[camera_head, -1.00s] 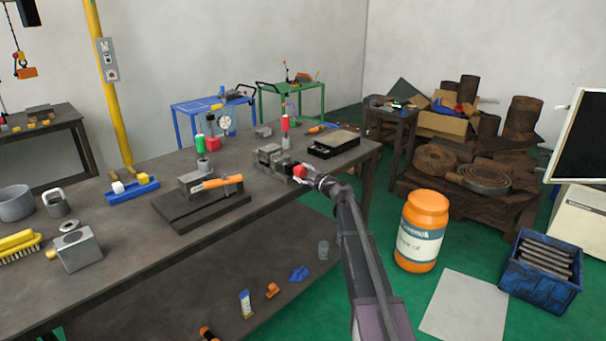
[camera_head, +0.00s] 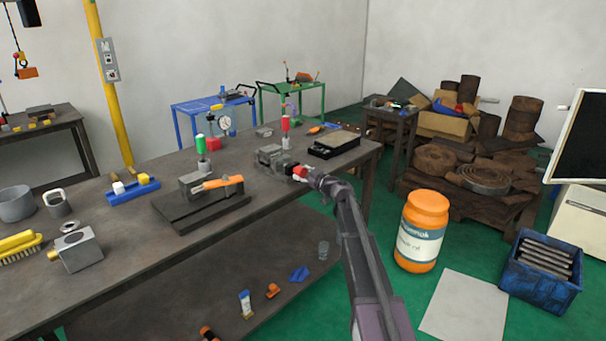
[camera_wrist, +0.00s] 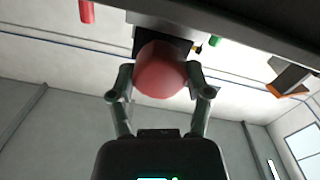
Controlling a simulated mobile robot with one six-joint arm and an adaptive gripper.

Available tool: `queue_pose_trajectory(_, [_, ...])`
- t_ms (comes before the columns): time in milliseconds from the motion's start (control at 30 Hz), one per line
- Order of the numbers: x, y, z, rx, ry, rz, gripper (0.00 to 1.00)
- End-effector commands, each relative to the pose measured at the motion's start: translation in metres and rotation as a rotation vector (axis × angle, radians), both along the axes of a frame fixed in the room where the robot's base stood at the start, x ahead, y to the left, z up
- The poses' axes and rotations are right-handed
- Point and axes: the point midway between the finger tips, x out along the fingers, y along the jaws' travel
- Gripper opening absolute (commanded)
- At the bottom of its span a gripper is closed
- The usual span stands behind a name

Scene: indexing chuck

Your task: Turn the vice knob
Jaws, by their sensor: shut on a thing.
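The vice (camera_head: 273,158) is a small grey metal block on the workbench, near its right part. Its red knob (camera_wrist: 161,70) is round and faces my gripper in the wrist view. My gripper (camera_wrist: 161,88) has one finger on each side of the knob and is shut on it. In the head view the red knob (camera_head: 300,171) shows at the end of my arm, partly hidden by my gripper.
On the workbench (camera_head: 120,235), a red-handled tool (camera_head: 285,124) stands behind the vice and a black tray (camera_head: 333,144) lies to its right. An orange-handled clamp fixture (camera_head: 205,195) stands to the left. An orange drum (camera_head: 422,230) stands on the floor at right.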

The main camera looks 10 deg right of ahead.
Motion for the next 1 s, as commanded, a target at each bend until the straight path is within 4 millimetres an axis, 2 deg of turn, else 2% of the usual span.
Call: queue_pose_trajectory(1000, [0.0031, -0.0009, 0.0012, 0.782, 0.566, 0.002, 0.16])
